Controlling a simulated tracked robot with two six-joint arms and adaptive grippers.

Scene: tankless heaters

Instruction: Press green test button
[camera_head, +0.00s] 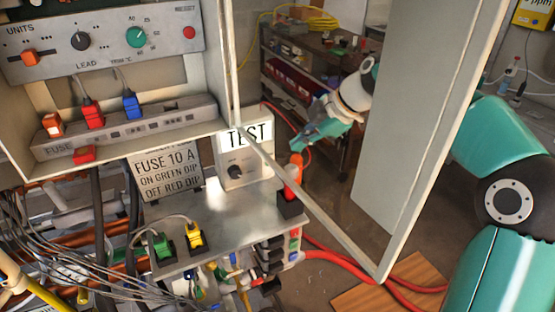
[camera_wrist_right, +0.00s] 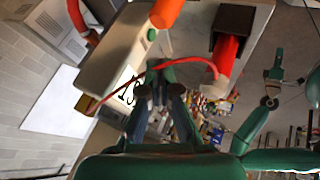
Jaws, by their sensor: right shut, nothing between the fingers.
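The white TEST box (camera_head: 243,158) stands on the metal shelf, with a black knob on its front. In the right wrist view its label shows in part, and a small green button (camera_wrist_right: 151,34) sits on the box's side beyond my fingers. The button is hidden in the head view. My right gripper (camera_head: 301,143) is shut and empty, to the right of the box. It also shows in the right wrist view (camera_wrist_right: 160,88); a gap to the button appears, but contact is hard to judge. A teal arm end (camera_wrist_right: 274,74), likely my left gripper, is too small to read.
An open cabinet door (camera_head: 405,130) stands between the head camera and my right arm. An orange-red handle (camera_head: 293,172) stands near the fingers. A red cable (camera_wrist_right: 120,86) crosses the wrist view near the gripper. Plugs and wires crowd the lower left.

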